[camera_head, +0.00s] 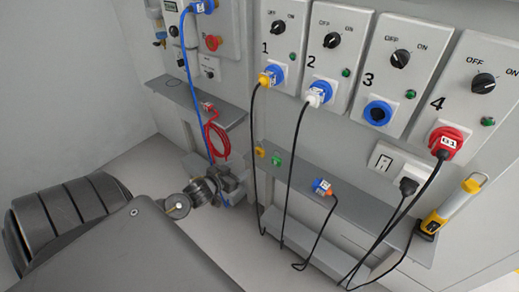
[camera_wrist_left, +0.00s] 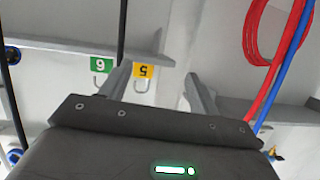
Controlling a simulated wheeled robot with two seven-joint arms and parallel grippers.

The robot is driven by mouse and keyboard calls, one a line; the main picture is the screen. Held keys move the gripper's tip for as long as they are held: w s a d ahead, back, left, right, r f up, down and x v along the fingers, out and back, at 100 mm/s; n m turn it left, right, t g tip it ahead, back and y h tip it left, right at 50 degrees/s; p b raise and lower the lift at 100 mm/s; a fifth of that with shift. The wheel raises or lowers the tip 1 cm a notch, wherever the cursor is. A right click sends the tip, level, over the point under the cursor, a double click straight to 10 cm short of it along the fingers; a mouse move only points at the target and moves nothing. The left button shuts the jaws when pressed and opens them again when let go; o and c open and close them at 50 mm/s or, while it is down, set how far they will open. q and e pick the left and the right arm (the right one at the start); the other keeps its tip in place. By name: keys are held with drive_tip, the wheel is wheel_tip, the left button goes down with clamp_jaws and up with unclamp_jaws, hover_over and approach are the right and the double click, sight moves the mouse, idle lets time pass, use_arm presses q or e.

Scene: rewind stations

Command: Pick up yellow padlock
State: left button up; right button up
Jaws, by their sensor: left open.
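The yellow padlock (camera_head: 260,152) sits at the left end of the shelf below station 1 in the head view. In the left wrist view the yellow padlock (camera_wrist_left: 143,71) appears upside down, with a 5 on its body and its grey shackle below. It lies between the lines of my left fingers, nearer the left finger, and looks beyond them. My left gripper (camera_head: 232,184) is open and empty, left of and below the padlock in the head view; its two fingers also show in the left wrist view (camera_wrist_left: 158,74). My right gripper is out of view.
A green padlock (camera_head: 276,160) is beside the yellow one. Black cables hang from the station 1 plug (camera_head: 270,77) and the station 2 plug (camera_head: 318,92), close to the padlocks. A red cable coil (camera_head: 216,138) and blue cable (camera_head: 190,75) hang left, near my gripper.

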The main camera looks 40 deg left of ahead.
use_arm(q)
drive_tip(key=t+h+b, duration=0.1)
approach(259, 151)
drive_tip(key=b+x, duration=0.1)
drive_tip(key=x, duration=0.9)
drive_tip(key=shift+a, duration=0.1)
drive_tip(key=shift+w+f+b, duration=0.1)
drive_tip(key=shift+w+b, duration=0.2)
drive_tip(key=shift+w, duration=0.15)
drive_tip(key=c, duration=1.1)
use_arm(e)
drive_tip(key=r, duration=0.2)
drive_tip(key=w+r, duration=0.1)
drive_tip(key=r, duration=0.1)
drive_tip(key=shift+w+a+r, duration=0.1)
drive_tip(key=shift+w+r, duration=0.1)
